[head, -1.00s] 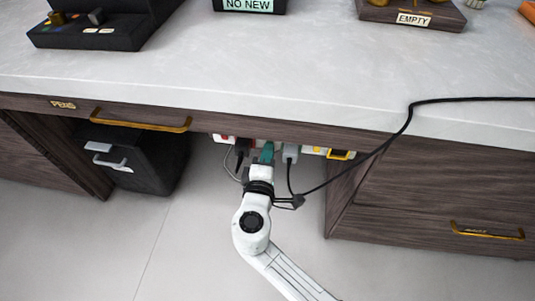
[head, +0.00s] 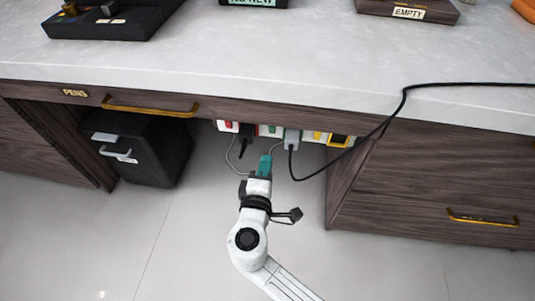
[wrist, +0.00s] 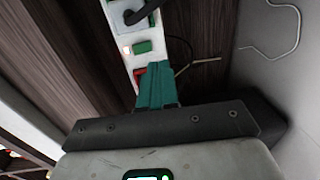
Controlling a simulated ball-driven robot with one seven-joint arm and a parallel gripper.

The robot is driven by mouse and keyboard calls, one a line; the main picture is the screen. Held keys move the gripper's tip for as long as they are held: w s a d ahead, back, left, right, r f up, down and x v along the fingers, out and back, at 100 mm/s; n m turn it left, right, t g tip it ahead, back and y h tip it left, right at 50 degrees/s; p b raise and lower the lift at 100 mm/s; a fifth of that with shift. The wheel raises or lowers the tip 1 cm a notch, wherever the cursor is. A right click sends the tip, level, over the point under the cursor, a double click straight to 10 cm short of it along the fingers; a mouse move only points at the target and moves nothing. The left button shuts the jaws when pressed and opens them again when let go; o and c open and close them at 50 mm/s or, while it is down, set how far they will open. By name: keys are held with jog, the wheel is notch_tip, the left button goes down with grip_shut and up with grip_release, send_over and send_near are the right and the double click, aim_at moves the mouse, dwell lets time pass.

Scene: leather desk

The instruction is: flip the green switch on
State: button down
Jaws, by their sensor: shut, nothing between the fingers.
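The green switch (head: 271,130) sits on a white power strip (head: 261,129) under the desk's front edge. It also shows in the wrist view (wrist: 142,47), past the fingertips; I cannot tell its position. My gripper (head: 265,160) has teal fingers, shut and empty. It is below and in front of the strip in the head view, apart from the green switch. In the wrist view the shut fingers (wrist: 155,72) point up at the strip, beside a red part (wrist: 140,72), and hide some of the strip.
A red switch (head: 228,125) and black plug (head: 248,130) are left of the green switch. A grey plug (head: 291,138) with a cable and a yellow switch (head: 317,135) are right. A black bin (head: 150,150) stands left; drawers (head: 440,180) are right. The floor between is clear.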

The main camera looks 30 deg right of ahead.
jog(key=p+v, duration=0.1)
jog(key=v, duration=0.5)
jog(key=shift+s+a+f, duration=0.2)
jog(key=shift+s+f, duration=0.1)
jog(key=shift+f, duration=0.5)
jog(key=s+d+f+m+g+y, duration=0.1)
jog(key=s+d+f+m+g, duration=0.3)
jog(key=d, duration=0.3)
jog(key=s+d+f+m+g, duration=0.2)
jog(key=s+d+m+g, duration=0.25)
jog(key=d, duration=0.25)
jog(key=s+f+m+g+y, duration=0.1)
jog(key=s+m+g+y, duration=0.25)
jog(key=s+y, duration=0.8)
notch_tip(320, 180, up, 30)
jog(key=s+h+p, duration=0.2)
jog(key=h+p, duration=0.1)
jog(key=p, duration=2.8)
jog(key=shift+a+n, duration=0.4)
jog(key=shift+a, duration=0.05)
jog(key=shift+s+r, duration=0.1)
jog(key=shift+s, duration=0.05)
